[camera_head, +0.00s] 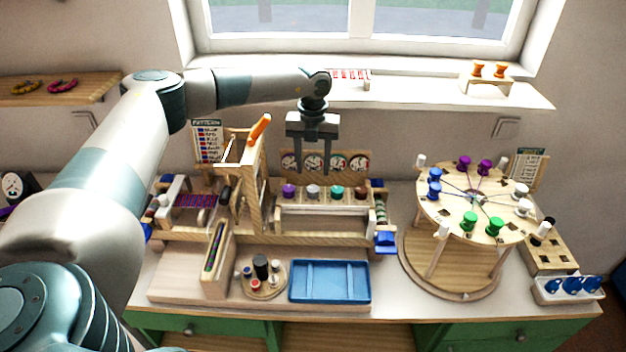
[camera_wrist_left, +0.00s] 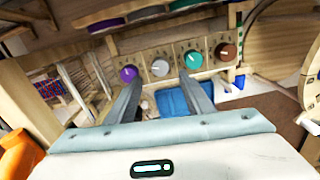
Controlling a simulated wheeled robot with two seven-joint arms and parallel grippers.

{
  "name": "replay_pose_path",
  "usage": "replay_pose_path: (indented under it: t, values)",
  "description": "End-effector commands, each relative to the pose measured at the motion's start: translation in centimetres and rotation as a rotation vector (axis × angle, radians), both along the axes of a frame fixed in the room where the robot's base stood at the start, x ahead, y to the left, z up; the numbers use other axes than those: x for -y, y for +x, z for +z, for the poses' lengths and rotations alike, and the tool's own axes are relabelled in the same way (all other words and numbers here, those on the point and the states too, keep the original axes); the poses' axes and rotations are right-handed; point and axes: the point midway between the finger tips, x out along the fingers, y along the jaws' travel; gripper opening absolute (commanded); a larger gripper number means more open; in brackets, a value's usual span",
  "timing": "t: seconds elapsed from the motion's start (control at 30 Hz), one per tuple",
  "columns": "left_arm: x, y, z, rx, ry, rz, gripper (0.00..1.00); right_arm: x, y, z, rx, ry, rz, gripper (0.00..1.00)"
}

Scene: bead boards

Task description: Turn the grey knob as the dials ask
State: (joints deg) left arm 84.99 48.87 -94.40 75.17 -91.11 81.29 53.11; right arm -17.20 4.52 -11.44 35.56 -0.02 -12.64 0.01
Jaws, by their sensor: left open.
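The grey knob (camera_head: 313,191) is in a row of knobs on the wooden loom's front bar, between a purple knob (camera_head: 289,190) and a teal knob (camera_head: 337,192); a brown knob (camera_head: 361,193) ends the row. Round white dials (camera_head: 361,161) stand on a panel behind the row; their readings are too small to tell. My left gripper (camera_head: 314,168) is open and empty, fingers pointing down, and partly covers the middle dials. In the wrist view the grey knob (camera_wrist_left: 160,68) shows between the two fingertips, apart from them. My right gripper is not in view.
The loom's wooden frame with an orange handle (camera_head: 259,129) rises left of the gripper. A blue tray (camera_head: 330,281) and a small round stand (camera_head: 263,281) lie in front. A round peg table (camera_head: 478,203) with coloured spools stands right. The windowsill (camera_head: 430,92) is behind.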

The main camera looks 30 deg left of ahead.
Motion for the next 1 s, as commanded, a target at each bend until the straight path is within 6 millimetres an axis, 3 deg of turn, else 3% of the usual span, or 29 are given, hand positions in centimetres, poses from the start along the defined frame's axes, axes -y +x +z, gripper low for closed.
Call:
replay_pose_path:
  t: [0.1,0.4,0.6,0.9,1.0]
  values:
    - [0.0,-0.1,-1.8,-0.003,0.002,0.000,0.47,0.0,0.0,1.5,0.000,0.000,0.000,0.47]
    - [0.1,0.0,-6.3,-0.002,0.000,0.000,0.47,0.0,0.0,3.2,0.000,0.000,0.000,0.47]
    - [0.0,0.0,-7.6,0.001,0.000,0.000,0.47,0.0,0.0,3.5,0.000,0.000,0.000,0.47]
    - [0.0,0.0,-7.7,0.001,0.000,0.000,0.47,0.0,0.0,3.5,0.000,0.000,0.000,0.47]
    - [0.0,0.0,-7.7,0.001,0.000,0.000,0.26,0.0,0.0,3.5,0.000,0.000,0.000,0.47]
